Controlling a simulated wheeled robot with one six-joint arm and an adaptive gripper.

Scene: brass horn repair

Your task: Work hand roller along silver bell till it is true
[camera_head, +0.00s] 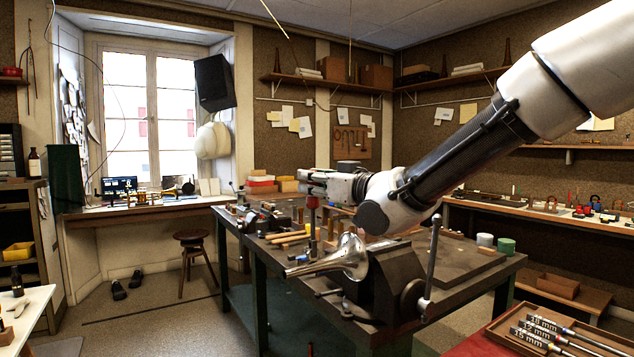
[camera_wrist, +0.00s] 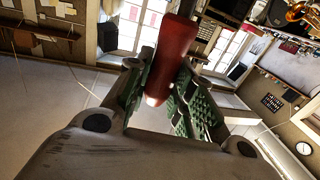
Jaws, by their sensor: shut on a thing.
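My gripper (camera_head: 309,181) is shut on a red handle (camera_head: 312,202), which I take to be the hand roller. The same red handle (camera_wrist: 174,50) sits between the green finger pads in the wrist view. In the head view it hangs upright below the fingers, its lower end hard to make out against the tools behind. The silver bell (camera_head: 347,257) lies at the front of the bench in a dark vise (camera_head: 385,282), its narrow end pointing left. My gripper is above the bell and a little to its left. I cannot tell whether the roller touches the bell.
The workbench (camera_head: 455,262) carries several wooden-handled tools (camera_head: 290,237) behind the bell. The vise's upright lever (camera_head: 432,255) stands right of the bell. White and green tubs (camera_head: 505,245) stand at the right. A red-topped table (camera_head: 480,340) with labelled rods is at front right.

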